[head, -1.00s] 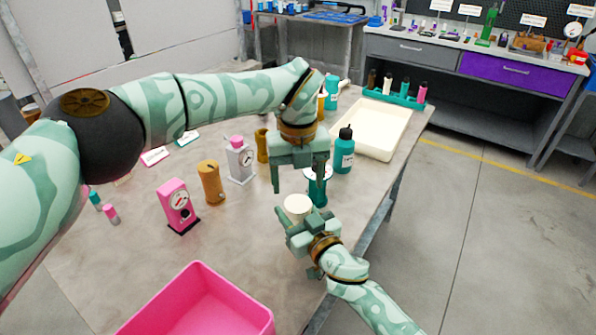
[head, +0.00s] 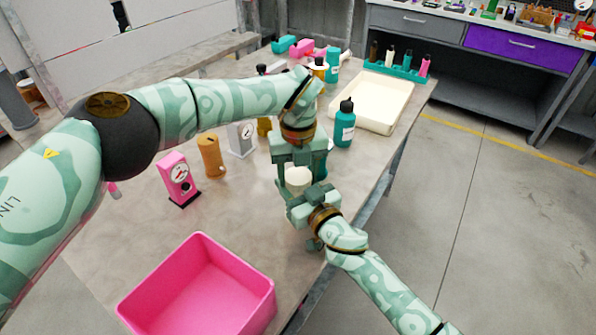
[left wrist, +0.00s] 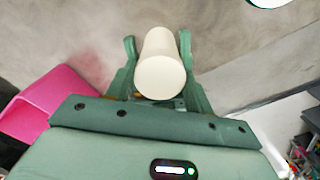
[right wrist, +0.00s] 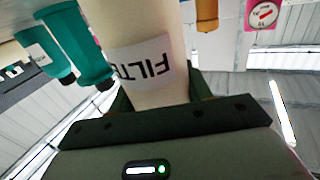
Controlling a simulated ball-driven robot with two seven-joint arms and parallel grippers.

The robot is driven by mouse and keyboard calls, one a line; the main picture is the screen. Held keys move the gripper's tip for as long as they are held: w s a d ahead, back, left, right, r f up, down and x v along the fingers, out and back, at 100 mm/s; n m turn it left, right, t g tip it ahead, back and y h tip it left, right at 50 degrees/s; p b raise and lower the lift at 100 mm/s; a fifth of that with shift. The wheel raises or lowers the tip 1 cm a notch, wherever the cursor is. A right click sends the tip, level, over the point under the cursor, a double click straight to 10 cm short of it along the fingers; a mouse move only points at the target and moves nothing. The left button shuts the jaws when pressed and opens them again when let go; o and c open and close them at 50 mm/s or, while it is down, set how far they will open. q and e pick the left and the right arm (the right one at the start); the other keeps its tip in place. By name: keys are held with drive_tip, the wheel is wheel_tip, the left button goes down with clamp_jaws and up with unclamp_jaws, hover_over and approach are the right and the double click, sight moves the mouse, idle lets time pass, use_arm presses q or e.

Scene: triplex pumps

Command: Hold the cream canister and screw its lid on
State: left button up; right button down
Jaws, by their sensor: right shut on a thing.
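The cream canister (head: 298,180) is near the right edge of the table, held by my right gripper (head: 300,210). In the right wrist view the canister (right wrist: 150,68) fills the jaws and bears a white label with dark letters. My left gripper (head: 298,172) is above it, pointing down. In the left wrist view the cream cylinder (left wrist: 161,72) stands between the open left fingers, with gaps on both sides. Its near end is a plain round face. I cannot tell whether this is the lid, and no seam shows.
A pink bin (head: 205,290) sits at the table's front. A teal bottle (head: 344,126) and a cream tray (head: 372,104) are behind on the right.

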use_arm(q)
drive_tip(key=o, duration=1.1)
drive_tip(key=shift+c, duration=0.2)
drive_tip(key=shift+r, duration=0.15)
use_arm(e)
drive_tip(key=shift+f, duration=0.1)
use_arm(q)
drive_tip(key=shift+r, duration=2.15)
drive_tip(key=shift+c, duration=0.4)
wheel_tip(320, 180, up, 4)
drive_tip(key=shift+f, duration=0.25)
drive_tip(key=shift+f, duration=0.1)
drive_tip(key=shift+f, duration=3.95)
